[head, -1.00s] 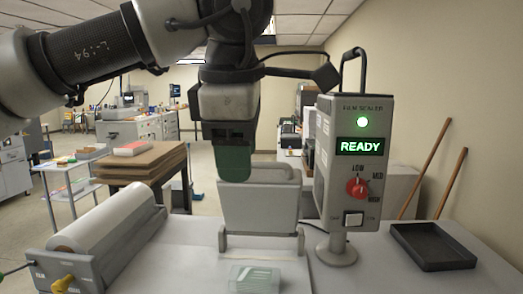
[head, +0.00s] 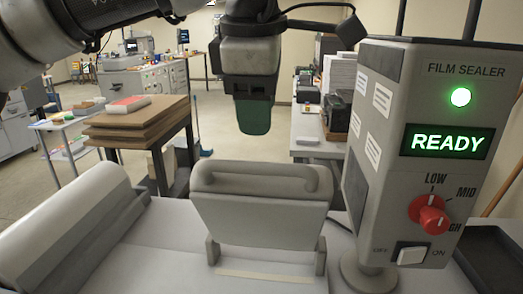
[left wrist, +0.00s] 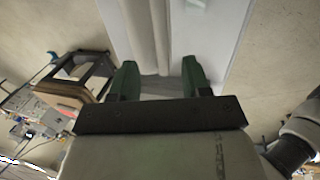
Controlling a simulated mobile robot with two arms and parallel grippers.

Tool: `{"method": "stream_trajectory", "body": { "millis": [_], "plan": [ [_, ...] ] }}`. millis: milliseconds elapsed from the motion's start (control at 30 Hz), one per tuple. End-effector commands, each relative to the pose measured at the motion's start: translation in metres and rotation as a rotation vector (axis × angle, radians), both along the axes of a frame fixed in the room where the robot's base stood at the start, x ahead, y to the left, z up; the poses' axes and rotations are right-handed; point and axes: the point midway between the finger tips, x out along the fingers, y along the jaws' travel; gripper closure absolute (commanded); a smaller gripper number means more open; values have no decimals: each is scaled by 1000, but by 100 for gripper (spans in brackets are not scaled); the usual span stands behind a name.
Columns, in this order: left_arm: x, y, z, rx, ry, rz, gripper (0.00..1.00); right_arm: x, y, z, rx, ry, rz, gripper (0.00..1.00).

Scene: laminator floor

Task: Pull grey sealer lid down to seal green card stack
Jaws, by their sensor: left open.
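The grey sealer lid (head: 262,212) stands raised and tilted back on its base hinges in the head view, with a rounded grey handle bar along its top edge. My left gripper (head: 253,117) hangs above and behind the lid's top edge in the picture, apart from it. In the left wrist view the two green fingers of my left gripper (left wrist: 160,75) are spread, with nothing held. A long grey shape passes beyond the gap; I cannot tell which part it is. The green card stack is outside the head view now. My right gripper is not in view.
The film sealer control box (head: 430,150) stands close on the right, showing READY with a green lamp. A white film roll (head: 70,240) lies at the left. A wooden-topped stand (head: 140,125) is behind. A dark tray (head: 495,258) sits at the right edge.

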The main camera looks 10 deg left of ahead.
Motion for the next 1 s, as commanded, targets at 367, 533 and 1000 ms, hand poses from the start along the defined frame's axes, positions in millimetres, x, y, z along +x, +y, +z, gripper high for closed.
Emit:
{"method": "stream_trajectory", "body": {
  "millis": [367, 533, 1000],
  "plan": [
    [17, 1, -65, 2, 5, 1, 53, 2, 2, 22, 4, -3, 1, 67],
    [21, 1, -81, 1, 2, 1, 53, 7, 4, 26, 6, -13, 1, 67],
    [22, 1, -86, 0, 2, 1, 72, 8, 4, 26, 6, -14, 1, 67]
  ]
}}
